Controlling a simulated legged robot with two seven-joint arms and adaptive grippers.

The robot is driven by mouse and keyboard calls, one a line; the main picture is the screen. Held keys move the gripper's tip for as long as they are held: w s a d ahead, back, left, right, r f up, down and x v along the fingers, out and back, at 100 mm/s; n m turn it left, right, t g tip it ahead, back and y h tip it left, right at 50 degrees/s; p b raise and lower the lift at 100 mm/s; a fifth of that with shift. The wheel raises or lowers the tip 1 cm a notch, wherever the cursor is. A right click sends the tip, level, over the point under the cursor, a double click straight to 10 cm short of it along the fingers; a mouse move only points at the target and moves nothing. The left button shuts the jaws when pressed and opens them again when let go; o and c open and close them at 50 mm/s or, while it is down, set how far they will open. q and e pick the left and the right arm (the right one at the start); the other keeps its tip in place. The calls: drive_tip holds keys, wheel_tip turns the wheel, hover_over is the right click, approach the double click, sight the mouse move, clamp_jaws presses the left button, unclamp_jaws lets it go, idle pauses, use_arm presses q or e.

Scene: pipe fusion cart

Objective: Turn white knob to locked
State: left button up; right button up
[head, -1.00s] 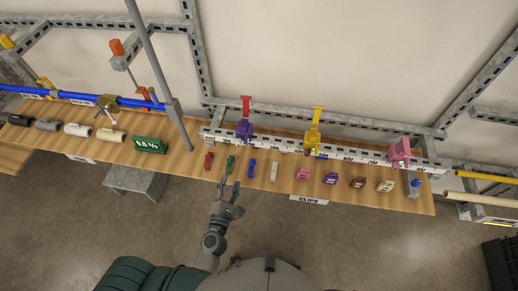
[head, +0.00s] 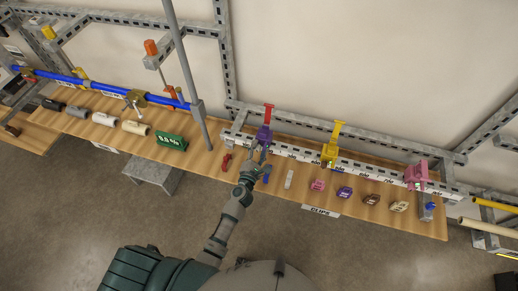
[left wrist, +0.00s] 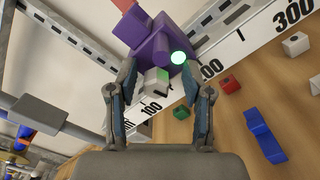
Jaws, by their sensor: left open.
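My left gripper (head: 257,152) is open in front of the purple clamp (head: 264,134) on the white ruler rail. In the left wrist view, the open fingers (left wrist: 158,78) frame the lower part of the purple clamp (left wrist: 150,40). A small whitish block with a green patch (left wrist: 156,82) sits below the clamp, between the fingers. It may be the white knob; I cannot tell, nor its lock state. Nothing appears gripped. My right gripper is not in view.
The ruler rail (left wrist: 240,42) runs along the bench, with a yellow clamp (head: 329,154) and a pink clamp (head: 416,175) further right. Red (left wrist: 231,85), green (left wrist: 181,112) and blue (left wrist: 262,135) pieces lie near my fingers. A grey upright pole (head: 183,62) stands to the left.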

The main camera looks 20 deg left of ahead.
use_arm(q)
drive_tip(key=shift+w+a, duration=0.1)
drive_tip(key=shift+a, duration=0.1)
clamp_jaws()
drive_tip(key=shift+m, duration=0.8)
unclamp_jaws()
drive_tip(key=s, duration=1.2)
